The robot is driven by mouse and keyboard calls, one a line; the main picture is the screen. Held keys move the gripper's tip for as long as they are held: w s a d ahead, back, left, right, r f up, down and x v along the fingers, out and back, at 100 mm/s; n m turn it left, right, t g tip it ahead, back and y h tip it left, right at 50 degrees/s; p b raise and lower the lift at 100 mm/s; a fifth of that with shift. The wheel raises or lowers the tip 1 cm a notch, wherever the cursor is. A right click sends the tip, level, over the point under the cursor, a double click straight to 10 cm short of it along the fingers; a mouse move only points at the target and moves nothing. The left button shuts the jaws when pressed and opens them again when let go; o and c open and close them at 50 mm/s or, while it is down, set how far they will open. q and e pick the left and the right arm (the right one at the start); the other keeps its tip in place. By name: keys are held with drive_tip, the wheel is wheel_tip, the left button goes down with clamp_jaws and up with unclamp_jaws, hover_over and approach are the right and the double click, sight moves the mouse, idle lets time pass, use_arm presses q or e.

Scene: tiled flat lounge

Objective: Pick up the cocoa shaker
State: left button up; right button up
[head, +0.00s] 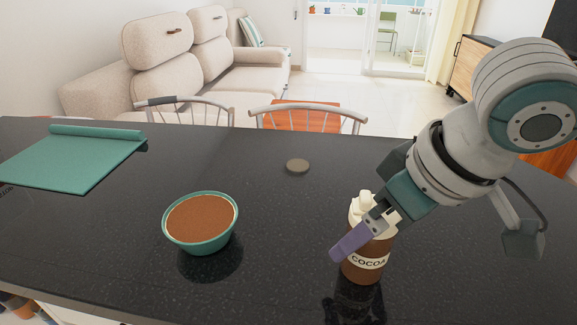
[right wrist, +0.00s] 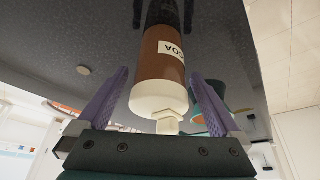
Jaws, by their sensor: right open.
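The cocoa shaker (head: 366,262) is a brown bottle with a white top and a COCOA label. It stands upright on the black table near its front right. My right gripper (head: 352,238) is at the shaker's upper part, with one purple finger crossing in front of it. In the right wrist view the shaker (right wrist: 163,65) lies between the two spread fingers of my right gripper (right wrist: 158,98), with a gap on each side. The jaws are open. The far finger is mostly hidden in the head view. My left gripper is not in view.
A teal bowl of brown powder (head: 200,222) stands left of the shaker on the black table (head: 120,235). A small grey disc (head: 297,166) lies farther back. A green mat (head: 75,160) lies at the far left. Chairs stand behind the table.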

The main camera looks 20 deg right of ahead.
drive_tip(key=shift+r, duration=0.1)
clamp_jaws()
idle(0.8)
